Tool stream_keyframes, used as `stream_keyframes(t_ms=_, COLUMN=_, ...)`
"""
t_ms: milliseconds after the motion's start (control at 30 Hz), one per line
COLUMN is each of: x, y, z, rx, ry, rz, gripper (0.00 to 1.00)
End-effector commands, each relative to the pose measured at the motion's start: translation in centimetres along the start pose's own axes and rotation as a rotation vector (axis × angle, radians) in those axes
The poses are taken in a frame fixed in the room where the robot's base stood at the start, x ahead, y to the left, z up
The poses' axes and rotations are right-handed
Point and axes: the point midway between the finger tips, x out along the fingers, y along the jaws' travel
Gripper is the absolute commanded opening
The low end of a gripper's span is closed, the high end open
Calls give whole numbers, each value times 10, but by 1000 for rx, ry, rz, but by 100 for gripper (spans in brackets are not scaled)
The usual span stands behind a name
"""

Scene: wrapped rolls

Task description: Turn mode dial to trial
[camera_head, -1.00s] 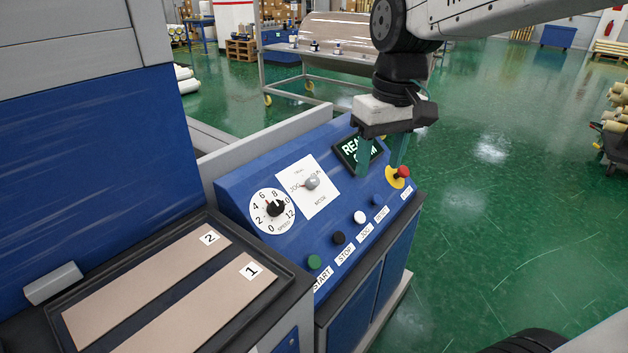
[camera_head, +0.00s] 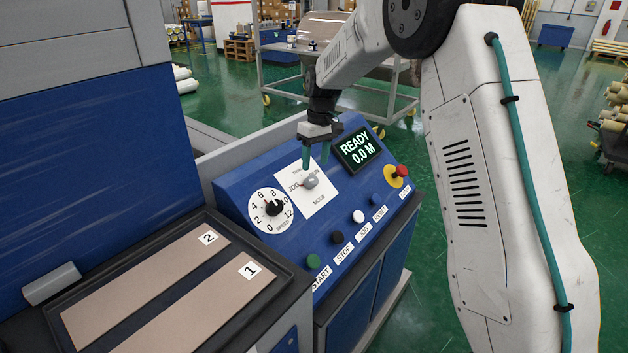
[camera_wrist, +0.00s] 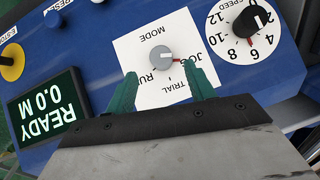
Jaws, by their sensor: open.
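The grey mode dial (camera_head: 310,181) sits on a white plate on the sloped blue control panel (camera_head: 236,188). In the wrist view the mode dial (camera_wrist: 160,57) appears upside down, with JOG, TRIAL and RUN printed around it. Its pointer mark faces the JOG side. My gripper (camera_head: 316,165) is open, with green fingers just above the upper part of the dial plate. In the wrist view my gripper (camera_wrist: 163,88) has its fingers apart on the TRIAL side of the dial. The dial lies ahead of the fingertips, and nothing is held.
The black speed dial (camera_head: 273,208) is left of the mode dial. The display (camera_head: 358,150) reads READY 0.0 M. A red emergency button (camera_head: 402,170) and several push buttons, including green START (camera_head: 313,261), line the panel. A rack (camera_head: 335,75) stands behind.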

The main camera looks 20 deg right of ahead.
Motion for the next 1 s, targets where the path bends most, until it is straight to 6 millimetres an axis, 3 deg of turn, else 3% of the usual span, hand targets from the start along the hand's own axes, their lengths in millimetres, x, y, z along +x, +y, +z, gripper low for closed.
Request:
stream_keyframes(t_ms=400, x=61, y=-1, z=1, rx=0, ry=-2, rz=-1, gripper=54)
stream_keyframes(t_ms=800, x=71, y=-1, z=0, rx=0, ry=-1, rz=-1, gripper=54)
stream_keyframes(t_ms=967, x=70, y=-1, z=1, rx=0, ry=-1, rz=0, gripper=10)
stream_keyframes(t_ms=1000, x=70, y=-1, z=1, rx=0, ry=-1, rz=0, gripper=9)
